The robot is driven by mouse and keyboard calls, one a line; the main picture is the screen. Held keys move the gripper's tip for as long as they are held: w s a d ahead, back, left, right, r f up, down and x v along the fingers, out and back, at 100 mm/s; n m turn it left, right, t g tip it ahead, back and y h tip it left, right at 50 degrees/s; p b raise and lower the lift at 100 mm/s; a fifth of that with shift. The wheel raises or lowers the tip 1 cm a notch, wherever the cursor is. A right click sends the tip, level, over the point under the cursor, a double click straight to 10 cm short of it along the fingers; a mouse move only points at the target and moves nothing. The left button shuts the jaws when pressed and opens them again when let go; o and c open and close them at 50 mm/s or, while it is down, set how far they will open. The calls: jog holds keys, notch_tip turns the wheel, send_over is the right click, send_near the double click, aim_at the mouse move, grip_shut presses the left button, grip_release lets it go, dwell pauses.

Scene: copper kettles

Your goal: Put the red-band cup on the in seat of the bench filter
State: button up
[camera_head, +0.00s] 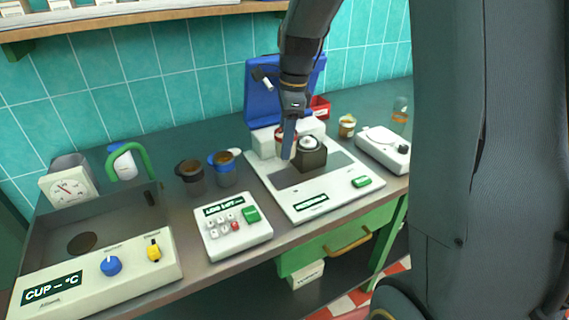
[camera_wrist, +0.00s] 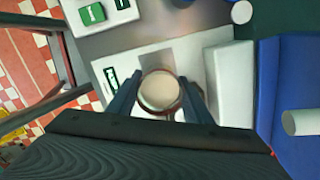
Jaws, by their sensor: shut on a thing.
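My gripper (camera_wrist: 160,100) is shut on the red-band cup (camera_wrist: 160,90), seen from above with a pale round top and a reddish rim. In the head view, my gripper (camera_head: 287,142) hangs over the bench filter (camera_head: 335,195), a white flat-based device with a raised blue lid (camera_head: 263,95). The held cup (camera_head: 279,137) is partly hidden behind a finger there. A dark block (camera_head: 312,160) with a round white-and-dark top stands on the filter, just right of the finger. I cannot tell whether the cup touches anything below, and I cannot make out the in seat.
A white keypad box (camera_head: 233,226) and two dark cups, one blue-banded (camera_head: 223,170), stand left of the filter. A cup-temperature unit (camera_head: 100,270) is at far left. A white device (camera_head: 383,148) and a small banded cup (camera_head: 347,126) are at right. A red box (camera_head: 320,107) sits behind.

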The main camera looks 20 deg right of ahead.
jog(key=shift+f+p, duration=0.6)
jog(key=shift+f, duration=3.4)
jog(key=o, duration=1.2)
jog(key=shift+c, duration=0.2)
jog(key=r, duration=0.3)
jog(key=r+b, duration=0.1)
jog(key=r, duration=0.3)
jog(key=d+r+b, duration=0.1)
jog(key=r, duration=0.3)
jog(key=shift+d, duration=0.1)
jog(key=shift+s+r, duration=0.1)
jog(key=shift+r, duration=0.2)
jog(key=shift+s, duration=0.15)
jog(key=s+f+n, duration=0.5)
jog(key=s+n, duration=0.4)
jog(key=n, duration=0.1)
jog(key=s+a+f+n+h, duration=0.1)
jog(key=s+f+n, duration=0.4)
jog(key=s+n, duration=0.4)
jog(key=shift+s+a+f+n+t, duration=0.15)
jog(key=shift+s+n+t, duration=0.15)
jog(key=shift+n, duration=0.4)
